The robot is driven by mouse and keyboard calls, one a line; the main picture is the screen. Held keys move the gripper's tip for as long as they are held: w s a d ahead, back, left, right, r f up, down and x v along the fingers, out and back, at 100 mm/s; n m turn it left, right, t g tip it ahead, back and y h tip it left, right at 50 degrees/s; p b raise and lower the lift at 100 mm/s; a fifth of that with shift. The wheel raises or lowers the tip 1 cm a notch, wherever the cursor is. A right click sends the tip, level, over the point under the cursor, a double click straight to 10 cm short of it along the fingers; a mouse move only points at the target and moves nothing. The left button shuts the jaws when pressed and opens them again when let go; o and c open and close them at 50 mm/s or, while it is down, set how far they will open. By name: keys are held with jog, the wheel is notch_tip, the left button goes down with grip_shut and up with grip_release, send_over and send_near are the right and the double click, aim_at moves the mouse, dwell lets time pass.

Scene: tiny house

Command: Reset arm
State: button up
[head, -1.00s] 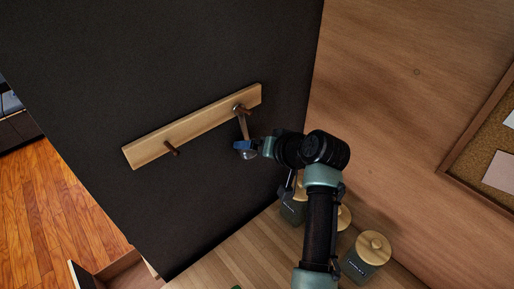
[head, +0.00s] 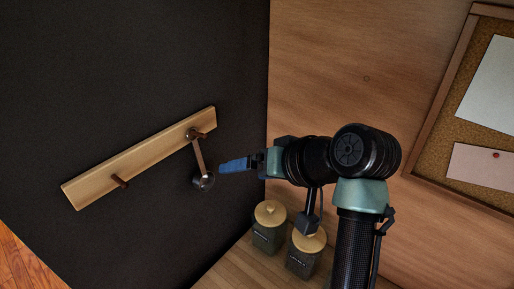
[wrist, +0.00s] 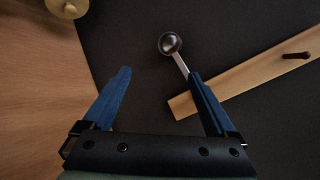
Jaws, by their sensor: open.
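My gripper (head: 236,165) is at the middle of the head view, its blue fingers pointing left toward the dark wall. A metal scoop or ladle (head: 203,180) hangs bowl-down from the right peg of the wooden rack (head: 95,188). The fingertips are a small gap to the right of its bowl. In the wrist view my gripper (wrist: 160,74) is wide open with nothing between its fingers. There the scoop's bowl (wrist: 171,43) lies beyond the fingertips, and the right finger hides part of its handle.
Lidded canisters (head: 269,225) stand on the wooden counter (head: 225,268) below my arm. A wooden wall with a corkboard (head: 470,100) is on the right. The rack's left peg (head: 120,181) is empty.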

notch_tip(320, 180, up, 13)
jog(key=w+m+t+h+b, duration=0.1)
jog(key=w+t+h+b, duration=0.2)
jog(key=t, duration=0.7)
jog(key=s+d+r+m+t+h+b, duration=0.1)
jog(key=s+d+r+t+h, duration=0.1)
jog(key=s+r+t, duration=0.3)
jog(key=s+d+r+m+t+h+b, duration=0.1)
jog(key=s+r+t, duration=0.5)
jog(key=s+r, duration=0.6)
jog(key=shift+s+d+h+b, duration=0.25)
jog(key=shift+d+h+b, duration=0.4)
jog(key=shift+d+h, duration=0.45)
jog(key=shift+a, duration=0.1)
